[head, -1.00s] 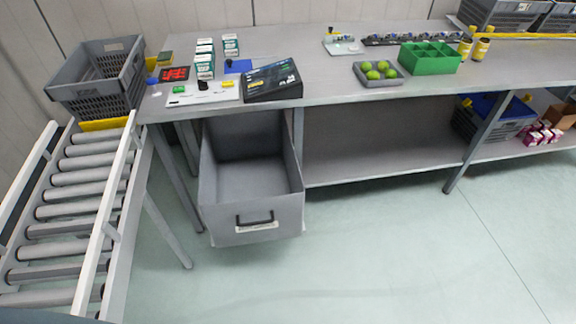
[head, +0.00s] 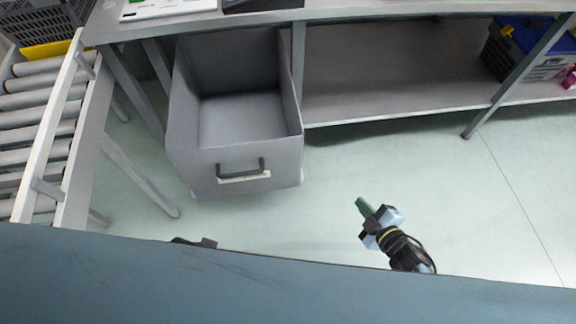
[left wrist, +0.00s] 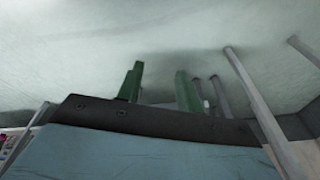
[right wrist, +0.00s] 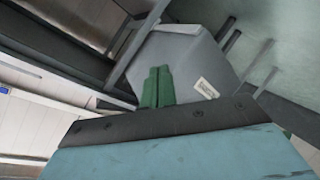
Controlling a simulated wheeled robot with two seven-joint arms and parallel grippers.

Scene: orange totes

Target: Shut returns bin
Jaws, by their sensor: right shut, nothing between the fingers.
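The returns bin is a grey drawer (head: 232,172) under the workbench, pulled out toward me and empty inside. Its dark handle (head: 240,171) is on the front face, above a white label. My right gripper (head: 362,205) has green fingers, is shut and empty, and is in front and to the right of the bin, apart from it. In the right wrist view the bin (right wrist: 185,60) shows beyond the closed fingers (right wrist: 157,86). My left gripper (left wrist: 158,88) shows in the left wrist view with its green fingers apart and nothing between them.
The workbench (head: 380,9) runs along the top, with a lower shelf (head: 370,98) right of the bin. A roller conveyor (head: 35,110) stands at the left. A blue-lidded crate (head: 530,45) sits at the far right. The floor (head: 420,170) before the bin is clear.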

